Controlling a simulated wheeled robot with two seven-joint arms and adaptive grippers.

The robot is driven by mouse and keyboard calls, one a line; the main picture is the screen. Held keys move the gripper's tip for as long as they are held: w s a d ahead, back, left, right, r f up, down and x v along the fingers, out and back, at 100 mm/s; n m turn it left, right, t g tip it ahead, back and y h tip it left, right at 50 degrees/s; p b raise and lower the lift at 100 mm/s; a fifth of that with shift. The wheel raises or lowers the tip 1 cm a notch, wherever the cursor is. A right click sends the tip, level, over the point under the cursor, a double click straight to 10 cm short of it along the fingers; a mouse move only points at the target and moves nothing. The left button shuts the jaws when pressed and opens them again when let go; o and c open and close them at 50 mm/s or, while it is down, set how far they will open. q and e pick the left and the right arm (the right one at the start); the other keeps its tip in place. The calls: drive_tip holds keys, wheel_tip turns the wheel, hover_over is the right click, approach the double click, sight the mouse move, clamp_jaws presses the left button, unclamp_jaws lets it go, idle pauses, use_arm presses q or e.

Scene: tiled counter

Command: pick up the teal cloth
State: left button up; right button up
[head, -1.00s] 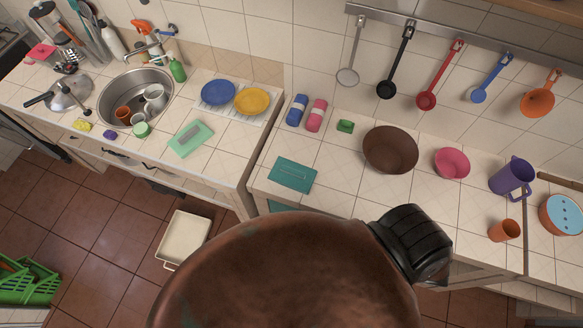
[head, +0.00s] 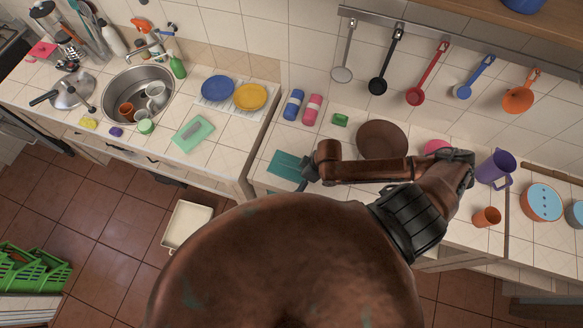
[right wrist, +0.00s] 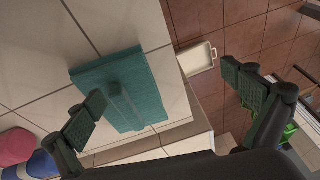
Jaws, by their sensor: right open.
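The teal cloth (head: 284,162) lies flat on the tiled counter, left of the brown bowl. My right gripper (head: 305,180) is at its right edge in the head view, with its tips hard to make out. In the right wrist view the teal cloth (right wrist: 143,88) shows a raised ridge along its middle. There my right gripper (right wrist: 165,90) is open and empty, its left finger overlapping the cloth in the picture and its right finger over the floor. I cannot tell the height above the cloth. My left gripper is not in view.
The brown bowl (head: 381,140) stands behind my right forearm. A pink bowl (head: 438,147) is partly hidden by the arm. Blue (head: 293,104) and pink (head: 313,108) rolls and a green sponge (head: 340,120) lie behind the cloth. The counter's front edge is close to the cloth.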

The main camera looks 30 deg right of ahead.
wheel_tip(320, 180, up, 3)
drive_tip(key=t, duration=0.1)
hover_over(292, 164)
drive_tip(key=s+d, duration=0.1)
drive_tip(key=s, duration=0.1)
drive_tip(key=shift+s+h+b, duration=0.15)
drive_tip(key=shift+h+b, duration=0.15)
drive_tip(key=shift+b, duration=0.15)
drive_tip(key=shift+w+f+t, duration=0.25)
drive_tip(key=shift+f+t, duration=0.05)
drive_tip(key=p+x, duration=0.1)
drive_tip(key=x, duration=0.5)
drive_tip(key=shift+w+f+p, duration=0.25)
drive_tip(key=shift+f+p, duration=0.05)
drive_tip(key=shift+p, duration=0.1)
drive_tip(key=c, duration=1.2)
drive_tip(key=shift+c, duration=0.2)
